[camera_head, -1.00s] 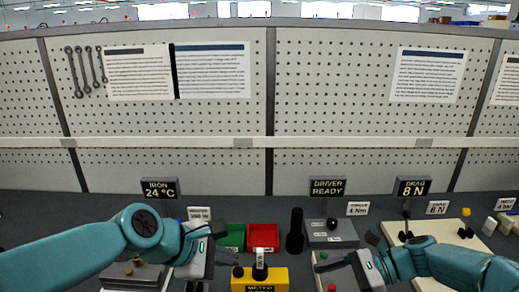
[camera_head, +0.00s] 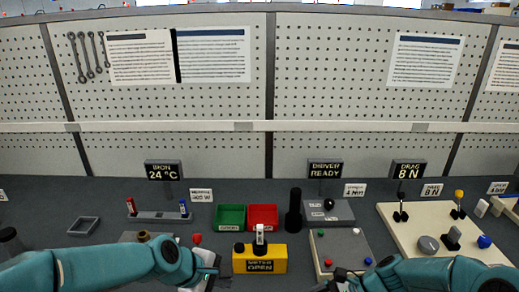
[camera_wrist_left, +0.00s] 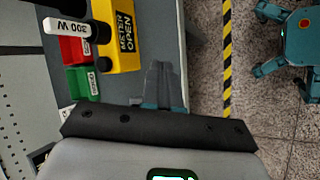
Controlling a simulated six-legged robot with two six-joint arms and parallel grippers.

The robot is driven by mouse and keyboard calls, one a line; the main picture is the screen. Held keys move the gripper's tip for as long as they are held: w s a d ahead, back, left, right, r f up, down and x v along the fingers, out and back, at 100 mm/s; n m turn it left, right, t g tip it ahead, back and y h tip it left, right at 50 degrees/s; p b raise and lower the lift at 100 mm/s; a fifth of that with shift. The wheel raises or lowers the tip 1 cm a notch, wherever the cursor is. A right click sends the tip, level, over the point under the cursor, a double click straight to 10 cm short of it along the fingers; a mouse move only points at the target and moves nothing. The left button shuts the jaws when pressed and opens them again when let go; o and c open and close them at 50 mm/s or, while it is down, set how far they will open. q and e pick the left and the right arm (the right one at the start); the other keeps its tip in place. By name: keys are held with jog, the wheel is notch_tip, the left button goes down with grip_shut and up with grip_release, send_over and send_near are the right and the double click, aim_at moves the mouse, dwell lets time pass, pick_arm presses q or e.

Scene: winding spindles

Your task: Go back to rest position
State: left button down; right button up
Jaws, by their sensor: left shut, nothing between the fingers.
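My teal left arm comes in from the lower left of the head view. My left gripper (camera_head: 222,275) is low in the picture, left of the yellow meter box (camera_head: 259,262). In the left wrist view its dark fingers (camera_wrist_left: 160,84) are together with nothing between them, beside the yellow meter box (camera_wrist_left: 122,40). My right arm enters from the lower right. My right gripper (camera_head: 332,285) is at the bottom edge, partly cut off, and its fingers are not clear.
Green bin (camera_head: 230,217) and red bin (camera_head: 263,216) stand behind the meter box. A panel with coloured knobs (camera_head: 343,250) and a cream board with levers (camera_head: 418,222) are to the right. A red-and-blue-post fixture (camera_head: 158,216) is at left. Floor shows beyond the bench in the wrist view.

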pick_arm(q)
jog(key=s+a+f+m+g+y, duration=0.1)
jog(key=s+a+f+m, duration=0.15)
jog(key=s+f, duration=0.45)
jog(key=s+a+f+m+g+y, duration=0.1)
jog(key=s+f+m, duration=0.15)
jog(key=f, duration=0.95)
jog(key=s+f+m+g, duration=0.2)
jog(key=s+f+m, duration=0.5)
jog(key=s, duration=0.6)
pick_arm(e)
jog(key=s+a+f+n+h, duration=0.3)
jog(key=s+f+n+h, duration=0.3)
jog(key=s+f+n, duration=1.05)
pick_arm(q)
notch_tip(320, 180, down, 10)
jog(key=b, duration=0.8)
jog(key=shift+n+b, duration=0.3)
jog(key=shift+b, duration=0.05)
pick_arm(e)
jog(key=s+f+m, duration=0.2)
jog(key=s+f, duration=0.1)
jog(key=f, duration=0.7)
jog(key=shift+d+t, duration=0.3)
jog(key=shift+t, duration=0.1)
